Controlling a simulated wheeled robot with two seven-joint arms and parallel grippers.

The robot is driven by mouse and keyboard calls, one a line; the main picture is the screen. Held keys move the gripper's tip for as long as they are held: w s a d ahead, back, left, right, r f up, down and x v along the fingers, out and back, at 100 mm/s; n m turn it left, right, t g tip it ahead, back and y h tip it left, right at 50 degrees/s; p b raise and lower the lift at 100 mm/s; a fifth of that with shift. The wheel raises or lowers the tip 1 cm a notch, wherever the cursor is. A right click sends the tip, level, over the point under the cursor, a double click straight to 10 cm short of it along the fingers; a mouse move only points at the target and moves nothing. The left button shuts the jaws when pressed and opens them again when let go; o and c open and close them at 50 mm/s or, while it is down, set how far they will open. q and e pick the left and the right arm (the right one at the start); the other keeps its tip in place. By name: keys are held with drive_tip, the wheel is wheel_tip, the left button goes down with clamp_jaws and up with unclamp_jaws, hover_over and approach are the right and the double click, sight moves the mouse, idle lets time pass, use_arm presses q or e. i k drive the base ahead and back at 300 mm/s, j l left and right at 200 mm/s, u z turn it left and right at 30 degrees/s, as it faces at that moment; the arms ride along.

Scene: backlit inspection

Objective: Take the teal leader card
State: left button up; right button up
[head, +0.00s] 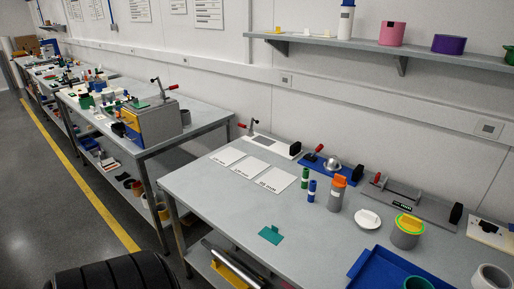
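A small teal card (271,235) with a raised tab lies on the near grey bench (220,205), close to its front edge. Its markings are too small to read. Another teal piece (139,103) lies on top of the grey box on the farther bench. I cannot tell whether it is the same kind of card. Neither of my grippers is in view.
White sheets (240,169) lie behind the card. Green and blue small bottles (311,189) and a grey cylinder with an orange top (337,195) stand to its right. A blue tray (362,262) is at lower right. The bench around the card is clear.

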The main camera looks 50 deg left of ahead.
sight(271, 236)
drive_tip(key=u, duration=0.45)
drive_tip(key=k+j+u, duration=0.1)
drive_tip(key=u, duration=0.35)
drive_tip(key=k+u, duration=0.1)
drive_tip(key=u, duration=0.35)
